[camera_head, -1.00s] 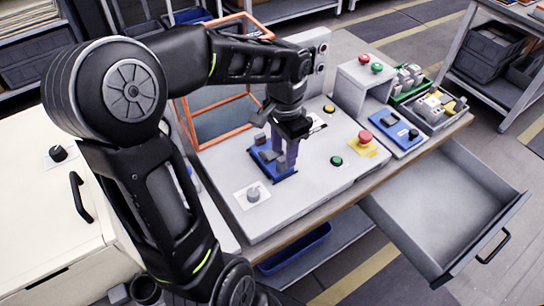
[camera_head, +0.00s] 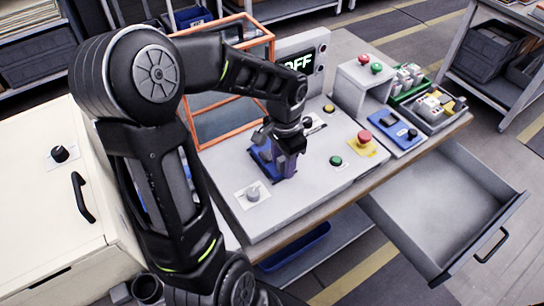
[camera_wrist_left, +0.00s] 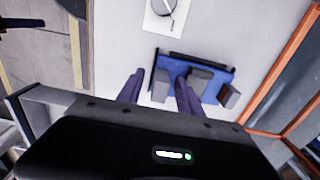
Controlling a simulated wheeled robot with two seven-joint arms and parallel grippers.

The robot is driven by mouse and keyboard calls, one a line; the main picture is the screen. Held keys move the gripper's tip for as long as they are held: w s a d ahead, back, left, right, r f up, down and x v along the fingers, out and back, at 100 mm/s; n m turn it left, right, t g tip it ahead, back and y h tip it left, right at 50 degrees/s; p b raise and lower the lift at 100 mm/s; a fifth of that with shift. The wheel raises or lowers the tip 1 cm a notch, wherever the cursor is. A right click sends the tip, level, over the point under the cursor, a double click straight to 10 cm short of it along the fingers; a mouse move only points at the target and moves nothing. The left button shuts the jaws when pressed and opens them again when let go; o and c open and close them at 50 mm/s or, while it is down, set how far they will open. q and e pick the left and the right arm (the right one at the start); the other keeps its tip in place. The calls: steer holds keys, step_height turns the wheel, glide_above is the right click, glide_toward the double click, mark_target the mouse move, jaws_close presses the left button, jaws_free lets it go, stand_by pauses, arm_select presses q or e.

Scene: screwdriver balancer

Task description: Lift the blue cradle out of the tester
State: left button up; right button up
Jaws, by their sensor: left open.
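The blue cradle (camera_head: 262,167), with dark grey blocks on it, sits on the light grey tester top (camera_head: 315,180). My left gripper (camera_head: 285,172) is over the cradle, pointing down, and hides part of it. In the left wrist view the cradle (camera_wrist_left: 221,90) lies beyond the fingers, and my left gripper (camera_wrist_left: 160,77) has its two purple-grey fingers apart. One grey block appears between the fingertips in that view; I cannot tell whether they touch it. My right gripper is not in view.
An orange-framed guard (camera_head: 232,118) stands behind the cradle. A display (camera_head: 300,62) reads OFF. A grey knob (camera_head: 253,194), a green button (camera_head: 336,160) and a red button (camera_head: 364,137) are on the tester. An open drawer (camera_head: 440,205) juts out at right.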

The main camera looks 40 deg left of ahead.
arm_select(q)
steer(key=shift+c, duration=0.4)
jaws_close()
stand_by(0.9)
